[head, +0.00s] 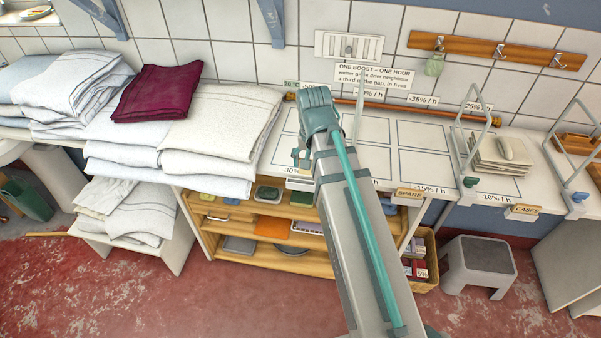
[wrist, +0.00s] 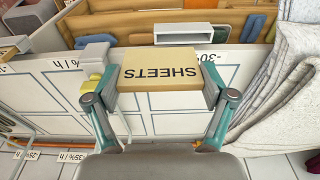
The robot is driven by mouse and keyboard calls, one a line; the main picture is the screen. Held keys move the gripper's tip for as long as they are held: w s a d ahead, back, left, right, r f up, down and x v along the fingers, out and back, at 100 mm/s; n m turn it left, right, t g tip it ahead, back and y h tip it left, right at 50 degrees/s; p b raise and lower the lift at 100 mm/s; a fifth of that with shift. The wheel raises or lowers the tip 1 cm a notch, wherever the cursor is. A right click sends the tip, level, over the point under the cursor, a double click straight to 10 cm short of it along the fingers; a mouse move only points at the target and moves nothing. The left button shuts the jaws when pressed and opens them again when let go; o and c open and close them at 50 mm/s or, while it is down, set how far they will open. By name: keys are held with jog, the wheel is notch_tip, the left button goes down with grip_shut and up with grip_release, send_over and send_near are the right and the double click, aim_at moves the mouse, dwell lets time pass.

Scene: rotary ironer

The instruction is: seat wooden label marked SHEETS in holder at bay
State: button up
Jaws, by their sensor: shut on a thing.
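The wooden label marked SHEETS (wrist: 160,72) is between the fingers of my gripper (wrist: 161,92) in the wrist view. Its lettering reads upside down there. The label is over the front edge of the counter (wrist: 50,75), beside a -30% tag (wrist: 214,57). In the head view my gripper (head: 300,158) is at the counter's front edge, mostly hidden by my arm. Labels marked SPARE (head: 410,194) and CASES (head: 525,209) are on the front edge further right.
Folded white linen (head: 215,135) with a dark red cloth (head: 157,92) is stacked left of my gripper. A wooden shelf unit (head: 240,215) with trays is below the counter. A wire frame (head: 462,130) and a pale stack (head: 500,155) stand to the right.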

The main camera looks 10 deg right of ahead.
jog(key=p, duration=0.1)
send_over(301, 176)
jog(key=s, duration=0.2)
jog(key=f, duration=0.4)
jog(key=shift+s+a+f, duration=0.2)
jog(key=shift+a+f, duration=0.1)
jog(key=shift+f, duration=0.1)
jog(key=shift+f+p, duration=0.3)
jog(key=shift+f, duration=1.25)
jog(key=shift+f, duration=0.1)
jog(key=o, duration=0.8)
jog(key=shift+c, duration=0.2)
jog(key=shift+s+a+r+b, duration=0.1)
jog(key=shift+s+r+b, duration=0.2)
jog(key=shift+r, duration=1.75)
jog(key=shift+s+a+r+b, duration=0.15)
jog(key=shift+r+b, duration=0.2)
jog(key=shift+r, duration=1.65)
jog(key=shift+s+a+r+b, duration=0.1)
jog(key=shift+s+r+b, duration=0.2)
jog(key=shift+r, duration=1.75)
